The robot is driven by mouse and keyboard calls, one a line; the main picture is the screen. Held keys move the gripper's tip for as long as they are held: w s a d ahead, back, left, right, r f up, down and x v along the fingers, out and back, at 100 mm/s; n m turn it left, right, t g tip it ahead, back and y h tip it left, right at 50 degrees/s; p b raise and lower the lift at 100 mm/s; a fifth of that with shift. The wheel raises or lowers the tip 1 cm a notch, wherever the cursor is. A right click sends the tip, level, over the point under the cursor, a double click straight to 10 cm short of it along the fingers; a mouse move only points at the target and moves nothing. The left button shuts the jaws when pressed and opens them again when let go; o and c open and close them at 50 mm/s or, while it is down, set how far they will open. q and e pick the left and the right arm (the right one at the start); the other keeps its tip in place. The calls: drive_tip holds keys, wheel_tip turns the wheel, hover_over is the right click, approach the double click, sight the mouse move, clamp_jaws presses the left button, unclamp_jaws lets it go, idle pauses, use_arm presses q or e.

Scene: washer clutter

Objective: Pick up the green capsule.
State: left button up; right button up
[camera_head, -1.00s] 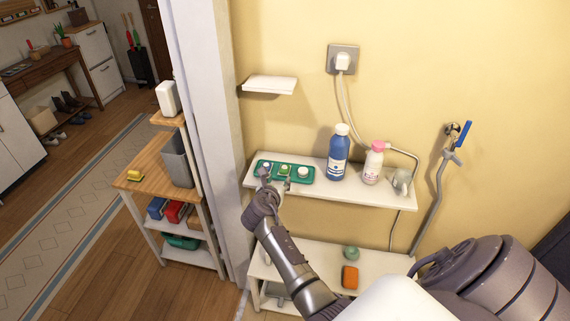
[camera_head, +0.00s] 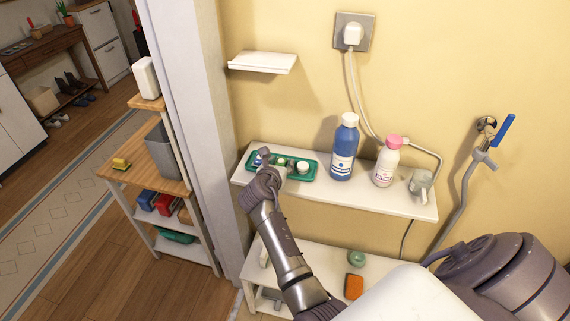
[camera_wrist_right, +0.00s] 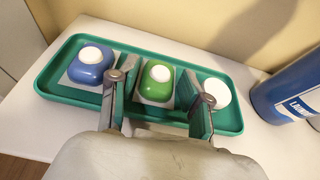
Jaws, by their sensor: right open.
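The green capsule (camera_wrist_right: 157,82) with a white round top sits on a grey square in a green tray (camera_wrist_right: 70,50) in the right wrist view. My right gripper (camera_wrist_right: 160,95) is open, with one finger to the left of the capsule and the other to its right. I cannot tell whether the fingers touch it. A blue capsule (camera_wrist_right: 90,66) lies left of the gripper in the tray, and a white round-topped capsule (camera_wrist_right: 217,91) lies behind the right finger, partly hidden. In the head view my right gripper (camera_head: 273,166) covers part of the tray (camera_head: 310,172). My left gripper is not in view.
The tray stands on a white wall shelf (camera_head: 380,199). A blue bottle (camera_head: 344,150) and a white bottle with pink cap (camera_head: 386,165) stand to its right. A smaller shelf (camera_head: 262,63) is above. A lower shelf holds an orange item (camera_head: 353,287).

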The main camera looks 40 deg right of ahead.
drive_tip(key=shift+s+a, duration=0.2)
drive_tip(key=shift+a, duration=0.05)
drive_tip(key=shift+s+a+r, duration=0.1)
drive_tip(key=shift+a+r, duration=0.05)
drive_tip(key=shift+a, duration=0.05)
drive_tip(key=c, duration=0.5)
drive_tip(key=shift+c, duration=0.9)
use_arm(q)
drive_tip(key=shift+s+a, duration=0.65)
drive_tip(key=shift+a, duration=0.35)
use_arm(e)
drive_tip(key=shift+d, duration=0.1)
